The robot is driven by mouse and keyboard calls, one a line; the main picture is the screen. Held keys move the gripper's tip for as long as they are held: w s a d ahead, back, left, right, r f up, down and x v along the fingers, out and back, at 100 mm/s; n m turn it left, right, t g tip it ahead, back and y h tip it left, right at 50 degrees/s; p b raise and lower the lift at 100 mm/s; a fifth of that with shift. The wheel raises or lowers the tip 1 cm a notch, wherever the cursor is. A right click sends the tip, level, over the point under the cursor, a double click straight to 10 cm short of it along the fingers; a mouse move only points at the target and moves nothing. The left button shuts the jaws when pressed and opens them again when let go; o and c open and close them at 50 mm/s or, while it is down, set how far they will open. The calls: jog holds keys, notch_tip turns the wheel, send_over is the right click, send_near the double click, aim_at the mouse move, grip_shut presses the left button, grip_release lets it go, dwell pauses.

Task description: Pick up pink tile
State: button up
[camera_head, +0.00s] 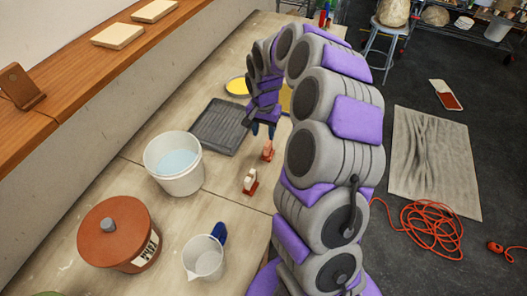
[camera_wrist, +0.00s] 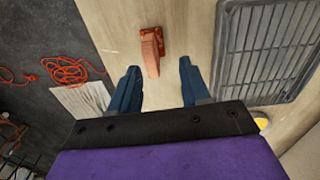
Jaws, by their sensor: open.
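The pink tile (camera_wrist: 150,55) stands upright on a small red-brown stand (camera_wrist: 152,36) on the table. In the head view the tile (camera_head: 267,150) shows just below the fingertips. My gripper (camera_wrist: 159,68) is open, with its two dark blue fingers apart. In the wrist view the near end of the tile appears between and slightly ahead of the fingertips, without visible contact. In the head view my gripper (camera_head: 263,131) hangs over the table, just behind the tile.
A white tile on a red stand (camera_head: 250,181) is nearer on the table. A dark ridged tray (camera_head: 215,127) lies left of my gripper. A white bucket (camera_head: 174,164), a terracotta pot (camera_head: 115,232) and a white jug (camera_head: 204,260) stand at left. An orange cord (camera_head: 432,225) lies on the floor.

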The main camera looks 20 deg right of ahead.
send_over(270, 153)
jog(key=w, duration=0.1)
jog(key=f, duration=0.2)
jog(key=d+f, duration=0.1)
jog(key=f, duration=0.1)
jog(key=shift+f+b, duration=0.3)
jog(key=shift+b, duration=0.05)
jog(key=a+f, duration=0.1)
jog(key=a+f+b, duration=0.1)
jog(key=shift+s+a+f, duration=0.2)
jog(key=shift+a+f, duration=0.15)
jog(key=shift+f, duration=0.05)
notch_tip(270, 153, down, 2)
jog(key=shift+f+b, duration=0.1)
jog(key=shift+b, duration=0.3)
jog(key=shift+d, duration=1.1)
jog(key=shift+c, duration=0.8)
jog(key=shift+a, duration=0.8)
jog(key=c, duration=0.5)
jog(key=shift+a, duration=0.2)
grip_shut()
jog(key=shift+d, duration=0.75)
